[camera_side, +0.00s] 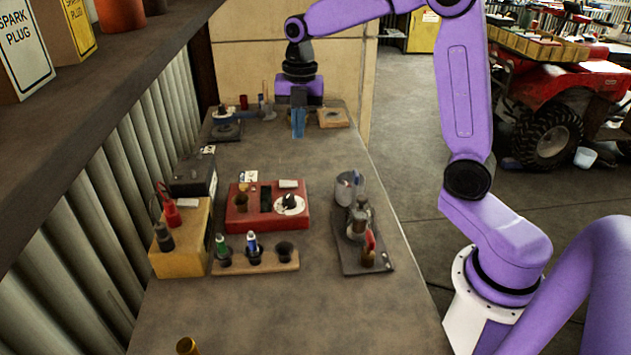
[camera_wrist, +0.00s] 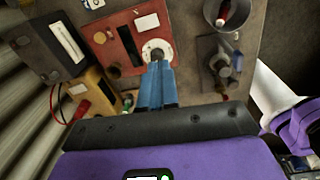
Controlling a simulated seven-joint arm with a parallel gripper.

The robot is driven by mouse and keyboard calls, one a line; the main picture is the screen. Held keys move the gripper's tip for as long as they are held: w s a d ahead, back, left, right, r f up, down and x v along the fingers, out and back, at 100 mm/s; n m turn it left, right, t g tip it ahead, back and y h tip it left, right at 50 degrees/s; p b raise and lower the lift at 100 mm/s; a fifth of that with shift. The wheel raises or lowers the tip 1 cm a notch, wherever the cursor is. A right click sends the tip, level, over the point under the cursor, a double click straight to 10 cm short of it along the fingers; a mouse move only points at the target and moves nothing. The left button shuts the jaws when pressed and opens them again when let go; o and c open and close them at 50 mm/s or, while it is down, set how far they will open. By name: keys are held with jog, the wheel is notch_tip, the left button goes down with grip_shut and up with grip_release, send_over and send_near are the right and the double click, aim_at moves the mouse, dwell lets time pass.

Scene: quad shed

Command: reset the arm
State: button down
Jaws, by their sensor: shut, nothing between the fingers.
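My gripper (camera_side: 298,123) hangs from the purple arm above the far part of the bench, with its blue fingers pointing down. In the wrist view the blue fingers (camera_wrist: 157,68) are together with nothing between them. They overlap the near edge of the red box (camera_wrist: 113,42) in that view. In the side view the red box (camera_side: 238,222) sits mid-bench, well nearer the camera than the gripper. The gripper is apart from the things on the bench.
A yellow box (camera_side: 193,263) with a black and a red lead stands at left. A wooden rack (camera_side: 270,265) holds small bottles. A dark tray (camera_side: 347,263) with metal parts is at right. A wooden piece (camera_side: 340,118) lies at the far end. The near bench is mostly clear.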

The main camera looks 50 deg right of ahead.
jog(key=s+a+f+m, duration=0.1)
jog(key=s+a+m, duration=0.6)
jog(key=s, duration=0.8)
jog(key=s+f+m, duration=0.1)
jog(key=s+m, duration=0.2)
jog(key=s, duration=0.4)
jog(key=s+d+f+m, duration=0.1)
jog(key=s+f+m, duration=0.1)
jog(key=s, duration=0.6)
jog(key=shift+f+m, duration=0.3)
jog(key=shift+m, duration=0.4)
